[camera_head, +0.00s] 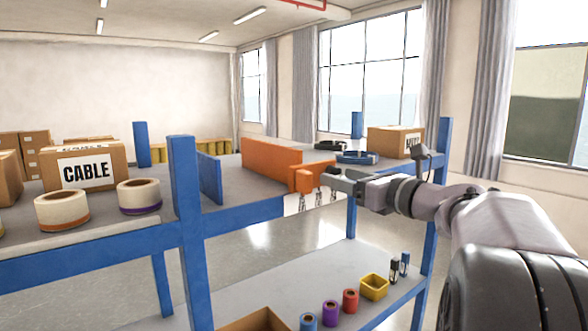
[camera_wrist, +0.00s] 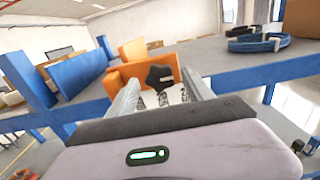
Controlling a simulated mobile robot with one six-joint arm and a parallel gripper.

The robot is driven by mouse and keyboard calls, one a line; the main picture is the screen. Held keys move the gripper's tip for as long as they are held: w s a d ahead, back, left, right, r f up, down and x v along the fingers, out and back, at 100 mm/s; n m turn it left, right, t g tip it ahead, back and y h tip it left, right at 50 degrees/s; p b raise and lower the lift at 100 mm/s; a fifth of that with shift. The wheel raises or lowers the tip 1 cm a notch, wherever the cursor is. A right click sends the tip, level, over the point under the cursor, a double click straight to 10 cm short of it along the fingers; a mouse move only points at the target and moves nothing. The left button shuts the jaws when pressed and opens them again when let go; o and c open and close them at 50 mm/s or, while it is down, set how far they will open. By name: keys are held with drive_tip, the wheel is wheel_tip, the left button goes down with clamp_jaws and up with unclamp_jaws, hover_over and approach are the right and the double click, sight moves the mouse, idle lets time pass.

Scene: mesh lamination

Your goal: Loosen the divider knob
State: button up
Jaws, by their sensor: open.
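The divider knob (camera_wrist: 160,77) is a black, lobed knob on the front of an orange block (camera_wrist: 115,80). In the head view this block (camera_head: 302,181) sits at the shelf's front edge, below the long orange divider (camera_head: 270,156); the knob is hidden there. My gripper (camera_head: 338,179) is just right of the block at about its height. In the wrist view my gripper (camera_wrist: 160,88) has its two fingers apart, with the knob showing between them. Nothing is held. I cannot tell whether the fingers touch the knob.
A blue divider (camera_head: 210,178) stands left of the orange one. Blue coils (camera_head: 356,157) and a carton (camera_head: 395,142) are on the shelf at right. A blue post (camera_head: 187,230) rises at left. The lower shelf holds spools and a yellow bin (camera_head: 374,288).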

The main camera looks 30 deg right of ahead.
drive_tip(key=shift+w+a, duration=0.1)
drive_tip(key=shift+w, duration=0.95)
clamp_jaws()
drive_tip(key=shift+f+n+b, duration=0.1)
drive_tip(key=shift+n+b, duration=0.2)
drive_tip(key=shift+b, duration=0.05)
drive_tip(key=shift+n+b, duration=8.05)
drive_tip(key=shift+n, duration=0.65)
